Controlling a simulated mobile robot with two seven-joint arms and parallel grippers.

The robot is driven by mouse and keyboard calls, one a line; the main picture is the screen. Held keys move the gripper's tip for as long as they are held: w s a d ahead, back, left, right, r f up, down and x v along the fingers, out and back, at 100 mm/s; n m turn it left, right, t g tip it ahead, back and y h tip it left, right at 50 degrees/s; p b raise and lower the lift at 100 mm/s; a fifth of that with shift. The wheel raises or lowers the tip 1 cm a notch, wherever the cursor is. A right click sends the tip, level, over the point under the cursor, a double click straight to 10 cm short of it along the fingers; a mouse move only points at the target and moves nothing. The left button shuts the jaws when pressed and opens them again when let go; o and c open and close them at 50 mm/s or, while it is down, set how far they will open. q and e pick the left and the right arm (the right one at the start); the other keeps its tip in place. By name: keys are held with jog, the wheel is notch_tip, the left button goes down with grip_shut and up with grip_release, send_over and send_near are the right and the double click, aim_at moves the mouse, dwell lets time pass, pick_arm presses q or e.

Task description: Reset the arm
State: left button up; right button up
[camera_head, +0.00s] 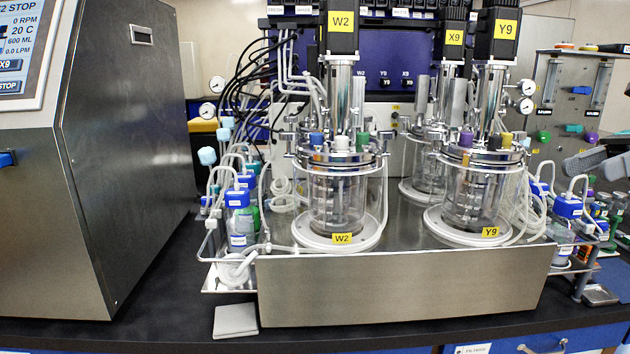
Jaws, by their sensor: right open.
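My right gripper (583,153) reaches in from the right edge, with its grey fingers apart and nothing visible between them. It is in front of the flow panel, to the right of the bioreactor vessel labelled Y9 (478,200). The rest of my right arm is mostly cut off by the picture edge. My left gripper is not in view.
A vessel labelled W2 (335,200) and the Y9 vessel stand on a steel base (400,287), with the X9 unit (428,160) behind. Bottles and tubing crowd both sides. A control cabinet (125,130) fills the left. The black bench (170,320) is mostly clear in front.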

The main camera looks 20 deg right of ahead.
jog(key=s+f+m+t+y, duration=0.3)
jog(key=f+y, duration=0.2)
jog(key=f, duration=1.1)
jog(key=s+a+f+m+t+y, duration=0.25)
jog(key=a+f+m+t, duration=0.4)
jog(key=f, duration=0.85)
jog(key=w+a+f+m+t+h, duration=0.2)
jog(key=w+a+f+m+h, duration=0.25)
jog(key=m+h, duration=0.45)
jog(key=w+a+f+m+t+h, duration=0.2)
jog(key=w+a+f+m+h, duration=0.3)
jog(key=m, duration=0.6)
jog(key=s+a+f+m+g+h, duration=0.5)
jog(key=s+a+f+m+g, duration=0.25)
jog(key=a+m, duration=0.3)
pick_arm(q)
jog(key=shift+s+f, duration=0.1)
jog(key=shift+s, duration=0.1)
pick_arm(e)
jog(key=a+m, duration=0.5)
jog(key=a, duration=0.5)
jog(key=shift+w+f+t, duration=0.35)
jog(key=shift+f+t, duration=0.05)
jog(key=shift+f, duration=0.05)
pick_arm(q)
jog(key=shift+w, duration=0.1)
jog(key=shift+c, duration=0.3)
pick_arm(e)
jog(key=shift+h, duration=0.25)
